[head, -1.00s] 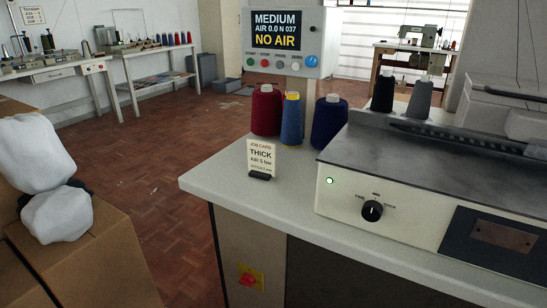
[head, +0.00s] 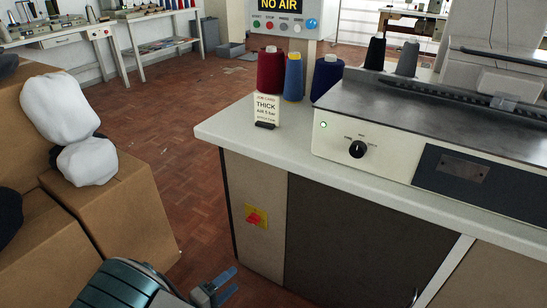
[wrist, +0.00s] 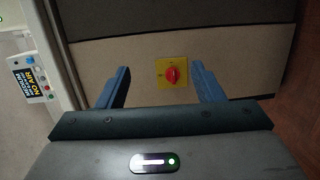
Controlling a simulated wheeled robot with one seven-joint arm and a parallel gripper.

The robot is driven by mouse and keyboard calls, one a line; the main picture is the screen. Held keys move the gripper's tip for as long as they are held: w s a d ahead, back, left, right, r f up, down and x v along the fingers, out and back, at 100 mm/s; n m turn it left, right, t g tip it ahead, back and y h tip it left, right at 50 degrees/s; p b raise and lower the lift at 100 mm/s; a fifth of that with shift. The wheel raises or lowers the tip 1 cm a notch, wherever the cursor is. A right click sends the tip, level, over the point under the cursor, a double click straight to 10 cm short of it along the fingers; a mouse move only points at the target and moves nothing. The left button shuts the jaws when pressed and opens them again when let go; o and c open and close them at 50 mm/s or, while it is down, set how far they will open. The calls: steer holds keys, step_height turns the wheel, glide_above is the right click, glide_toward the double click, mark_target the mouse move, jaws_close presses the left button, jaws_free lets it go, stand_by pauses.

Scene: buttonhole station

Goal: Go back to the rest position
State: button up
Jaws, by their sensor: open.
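My gripper (head: 232,281) is low in the head view, in front of the cabinet and below the counter's front corner. Its two blue fingers are apart with nothing between them, as the wrist view also shows (wrist: 160,77). In the wrist view the red rotary switch (wrist: 173,74) on its yellow plate lies beyond the gap, on the cabinet panel. The same switch (head: 254,217) is up and to the right of my gripper in the head view. No contact with the cabinet is visible.
The counter (head: 222,128) holds a THICK job card (head: 267,107), thread cones (head: 271,72) and a machine with a dial (head: 358,149). A display (head: 283,8) reads NO AIR. Cardboard boxes (head: 120,215) with white bundles (head: 62,107) stand left. Floor between is clear.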

steer(key=d+r+m+g+y+p, duration=0.1)
steer(key=d+r+m+g+p, duration=0.1)
steer(key=d+r+g+p, duration=0.5)
steer(key=d+r+m+g+p, duration=0.15)
steer(key=d+r, duration=0.35)
steer(key=r, duration=0.7)
steer(key=d+r+m+g+y+p, duration=0.1)
steer(key=d+r+m+g+p, duration=0.35)
steer(key=r, duration=0.45)
steer(key=s+d+r+t+y+p, duration=0.1)
steer(key=s+d+r+y+p, duration=0.2)
steer(key=r, duration=0.6)
steer(key=s+d+r+m+t+y+p, duration=0.1)
steer(key=s+d+r+y+p, duration=0.2)
steer(key=r+p, duration=0.4)
steer(key=s+d+r+m+y+p, duration=0.1)
steer(key=s+d+r+y+p, duration=0.2)
steer(key=r+p, duration=0.3)
step_height(320, 180, up, 5)
steer(key=shift+d+f+t, duration=0.15)
steer(key=shift+d+t, duration=0.25)
steer(key=shift+d, duration=0.45)
